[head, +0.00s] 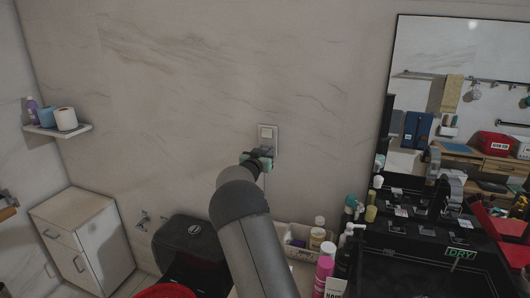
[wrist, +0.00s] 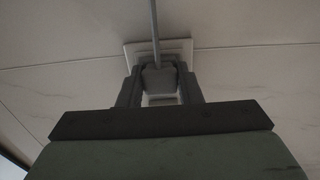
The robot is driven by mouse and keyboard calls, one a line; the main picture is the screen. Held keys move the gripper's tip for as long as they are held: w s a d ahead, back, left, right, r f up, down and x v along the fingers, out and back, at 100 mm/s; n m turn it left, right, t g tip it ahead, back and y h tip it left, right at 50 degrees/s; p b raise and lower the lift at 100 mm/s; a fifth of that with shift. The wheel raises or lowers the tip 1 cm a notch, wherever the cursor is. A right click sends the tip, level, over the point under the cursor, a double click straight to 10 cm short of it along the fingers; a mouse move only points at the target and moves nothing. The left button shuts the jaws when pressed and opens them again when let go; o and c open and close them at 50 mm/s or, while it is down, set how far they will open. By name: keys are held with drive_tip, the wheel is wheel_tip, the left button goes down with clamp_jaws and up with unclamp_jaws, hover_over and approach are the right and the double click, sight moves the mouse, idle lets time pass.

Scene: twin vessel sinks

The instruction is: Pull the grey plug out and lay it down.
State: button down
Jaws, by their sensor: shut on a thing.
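The grey plug (wrist: 159,78) is between the two fingers of my gripper (wrist: 160,82) in the wrist view, and the gripper is shut on it. A thin grey cord (wrist: 154,25) runs from the plug to the top of that picture. The pale wall plate (wrist: 183,48) is right behind the plug. I cannot tell whether the plug's pins are still in the socket. In the head view, my gripper (head: 260,156) is at the lower part of the wall plate (head: 268,131), and the plug is hidden.
Below the plate is a pale tray (head: 290,252) with bottles. A pink bottle (head: 324,268) and a black counter (head: 420,270) with more items lie to the right. A mirror (head: 460,100) hangs at right. A dark bin (head: 187,243) and a white cabinet (head: 85,240) are at left.

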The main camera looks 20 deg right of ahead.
drive_tip(key=shift+b+v, duration=0.95)
drive_tip(key=shift+v, duration=2)
